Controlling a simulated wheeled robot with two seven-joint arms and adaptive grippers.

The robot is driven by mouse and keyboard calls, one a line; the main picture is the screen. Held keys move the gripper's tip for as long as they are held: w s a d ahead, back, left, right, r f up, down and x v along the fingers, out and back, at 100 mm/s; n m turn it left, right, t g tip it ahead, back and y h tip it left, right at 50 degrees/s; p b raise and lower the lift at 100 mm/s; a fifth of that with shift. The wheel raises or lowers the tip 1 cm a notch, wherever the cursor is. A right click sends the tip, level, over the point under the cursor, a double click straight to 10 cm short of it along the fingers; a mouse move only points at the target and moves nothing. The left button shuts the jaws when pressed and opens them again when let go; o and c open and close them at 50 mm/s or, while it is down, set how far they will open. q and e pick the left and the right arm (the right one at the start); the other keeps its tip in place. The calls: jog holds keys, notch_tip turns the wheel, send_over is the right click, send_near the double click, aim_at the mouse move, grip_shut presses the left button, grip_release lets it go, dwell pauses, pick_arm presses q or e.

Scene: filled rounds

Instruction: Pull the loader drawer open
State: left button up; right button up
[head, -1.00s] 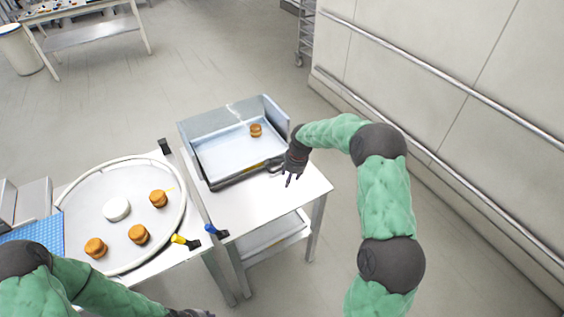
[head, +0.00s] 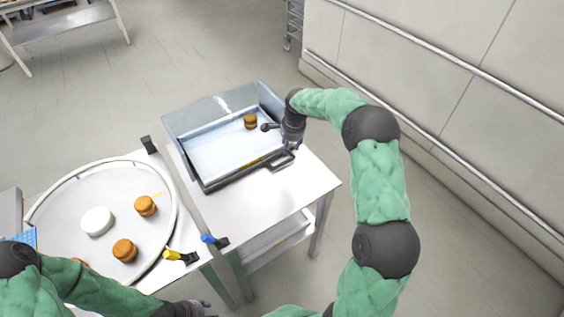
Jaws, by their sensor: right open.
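The loader drawer (head: 215,158) is a shallow pale metal tray inside a grey-blue open-topped housing (head: 188,122) on a white table. Its dark front edge carries a dark loop handle (head: 281,163). One brown filled round (head: 250,121) sits inside towards the back. My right gripper (head: 280,138) is open at the drawer's right front corner, just above and behind the handle; contact with the handle cannot be told. One finger points in over the tray. My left gripper (head: 193,309) shows only partly at the bottom edge, and its fingers are unclear.
A round rimmed table (head: 78,185) at left holds brown rounds (head: 145,206) and a white disc (head: 97,221). Yellow (head: 174,256) and blue-tipped (head: 210,240) clamps sit at the table edges. The white table top (head: 250,200) before the drawer is clear. A wall with rails stands at right.

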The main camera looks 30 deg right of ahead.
aim_at(285, 163)
jog(key=f, duration=0.3)
jog(key=w+f+b, duration=0.1)
jog(key=f, duration=0.3)
jog(key=w+f+b, duration=0.1)
jog(key=f, duration=0.3)
jog(key=shift+w, duration=0.2)
grip_shut()
